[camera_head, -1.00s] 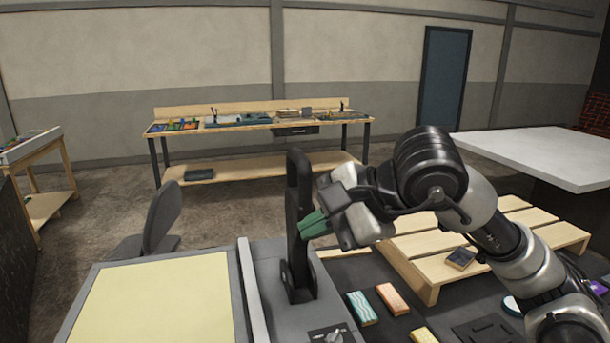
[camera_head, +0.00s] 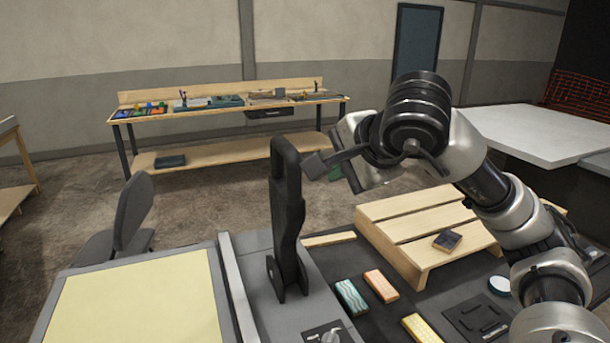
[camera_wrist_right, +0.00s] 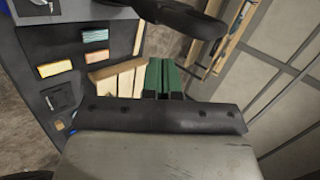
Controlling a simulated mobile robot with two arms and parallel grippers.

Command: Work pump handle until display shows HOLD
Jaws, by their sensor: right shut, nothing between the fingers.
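The pump handle (camera_head: 287,205) is a black lever standing nearly upright on the grey console (camera_head: 262,305) in the head view. My right gripper (camera_head: 335,172) is just right of the handle's upper part; its fingers are mostly hidden behind its own wrist parts. The wrist view shows its green fingers (camera_wrist_right: 164,78) shut together with nothing between them. A dark looped part, apparently the handle (camera_wrist_right: 180,16), crosses the top of that view, apart from the fingertips. No display readout is visible. My left gripper is not in view.
A knob (camera_head: 325,335) sits on the console near the front. A pale yellow panel (camera_head: 140,305) lies left. Right are a teal block (camera_head: 351,297), an orange block (camera_head: 381,286) and a wooden pallet (camera_head: 415,225). A workbench (camera_head: 230,107) stands behind.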

